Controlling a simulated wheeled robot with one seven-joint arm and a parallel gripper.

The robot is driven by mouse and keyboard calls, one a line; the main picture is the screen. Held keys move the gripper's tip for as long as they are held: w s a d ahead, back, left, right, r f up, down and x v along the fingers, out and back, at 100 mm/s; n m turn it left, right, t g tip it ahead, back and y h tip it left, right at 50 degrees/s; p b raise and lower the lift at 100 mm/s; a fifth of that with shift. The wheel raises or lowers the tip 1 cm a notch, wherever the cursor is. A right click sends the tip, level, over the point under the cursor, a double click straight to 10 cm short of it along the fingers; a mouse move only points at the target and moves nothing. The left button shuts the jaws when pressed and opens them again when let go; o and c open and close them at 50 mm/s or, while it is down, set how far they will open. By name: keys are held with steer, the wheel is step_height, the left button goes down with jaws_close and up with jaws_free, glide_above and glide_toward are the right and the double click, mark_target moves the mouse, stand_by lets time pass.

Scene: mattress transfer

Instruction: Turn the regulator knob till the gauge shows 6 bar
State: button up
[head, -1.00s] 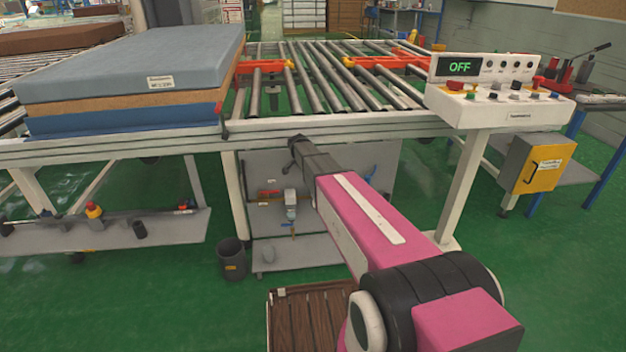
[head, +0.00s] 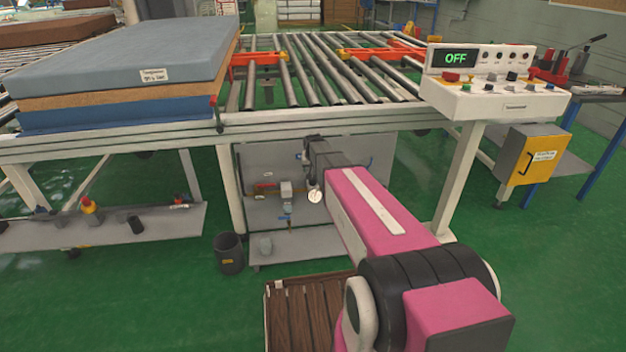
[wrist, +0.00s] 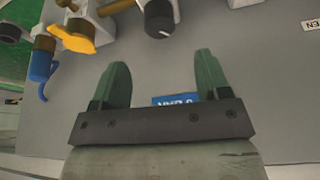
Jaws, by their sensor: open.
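In the wrist view, a black round knob (wrist: 160,20) with a white mark sits on the grey panel (wrist: 260,75), partly cut off by the top edge. I take it for the regulator knob. My gripper (wrist: 158,75) is open and empty, its two green fingers apart and below the knob in the picture, not touching it. In the head view a small white round dial (head: 315,196), likely the gauge, shows beside my arm; its reading is too small to tell. My fingers are hidden in the head view.
A yellow handle (wrist: 75,37) and a blue fitting (wrist: 42,68) lie left of the knob. In the head view the panel (head: 262,165) hangs under the roller table (head: 330,118). A dark bin (head: 229,254) stands to its left. The control box display (head: 456,59) reads OFF.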

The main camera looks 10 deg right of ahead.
mark_target(313, 177)
steer(key=x, duration=0.9)
steer(key=shift+f, duration=0.1)
steer(key=c, duration=0.9)
